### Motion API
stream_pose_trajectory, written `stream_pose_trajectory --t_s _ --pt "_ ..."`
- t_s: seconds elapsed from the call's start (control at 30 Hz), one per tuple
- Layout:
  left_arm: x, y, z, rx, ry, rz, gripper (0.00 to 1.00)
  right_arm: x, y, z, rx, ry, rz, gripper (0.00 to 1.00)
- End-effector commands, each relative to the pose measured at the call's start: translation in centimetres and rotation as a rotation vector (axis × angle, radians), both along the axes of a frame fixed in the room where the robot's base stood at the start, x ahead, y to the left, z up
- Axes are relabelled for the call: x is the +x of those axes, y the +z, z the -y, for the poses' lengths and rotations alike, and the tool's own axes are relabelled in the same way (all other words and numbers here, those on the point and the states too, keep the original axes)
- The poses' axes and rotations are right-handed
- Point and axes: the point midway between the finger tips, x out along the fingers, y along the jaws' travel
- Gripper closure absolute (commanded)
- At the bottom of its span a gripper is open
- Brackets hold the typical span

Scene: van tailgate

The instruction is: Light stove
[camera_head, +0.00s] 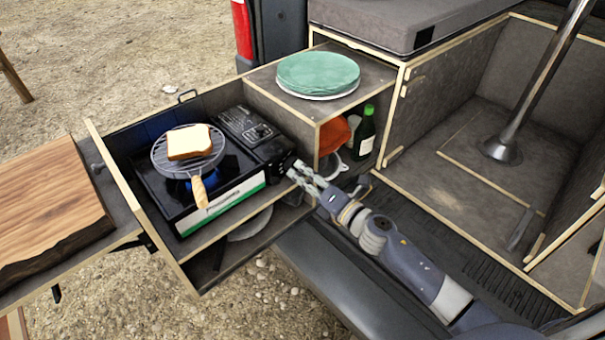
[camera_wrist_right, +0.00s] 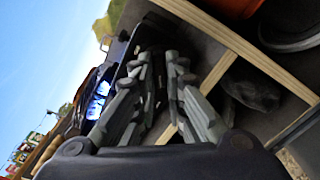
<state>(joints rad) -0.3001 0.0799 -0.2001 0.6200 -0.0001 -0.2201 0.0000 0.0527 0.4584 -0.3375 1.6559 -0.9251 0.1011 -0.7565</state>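The black camping stove (camera_head: 221,207) with a green-and-white front stripe sits in the pulled-out drawer. A blue flame (camera_head: 203,184) shows under the grill; blue light (camera_wrist_right: 98,96) also shows in the right wrist view. A round wire grill (camera_head: 164,161) with a wooden handle lies over the burner, with a bread slice (camera_head: 189,142) on it. My right gripper (camera_head: 293,171) is at the stove's right end, by the control knob. Its fingers (camera_wrist_right: 158,58) are apart in the wrist view, with the dark stove end beyond them. Contact with the knob is unclear. My left gripper is out of view.
Green plates (camera_head: 318,72) rest on the cabinet right of the drawer. A dark bottle (camera_head: 364,133) and an orange item (camera_head: 334,136) stand in the compartment below. A wooden board (camera_head: 45,210) lies at the left. A metal pole (camera_head: 541,85) stands in the van at the right.

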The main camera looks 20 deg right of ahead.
Motion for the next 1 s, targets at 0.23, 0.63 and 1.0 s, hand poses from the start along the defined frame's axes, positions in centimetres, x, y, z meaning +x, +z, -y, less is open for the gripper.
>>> stream_pose_trajectory --t_s 0.23,0.63,1.0 --pt "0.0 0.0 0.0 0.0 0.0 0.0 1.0 0.0 -0.1 0.0 0.0 0.0 -0.002 0.69" --pt "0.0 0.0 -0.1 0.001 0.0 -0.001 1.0 -2.0 -0.2 1.0 0.0 -0.001 -0.003 0.69" --pt "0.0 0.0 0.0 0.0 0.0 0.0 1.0 -8.0 -0.2 3.7 0.002 -0.001 -0.005 0.69"
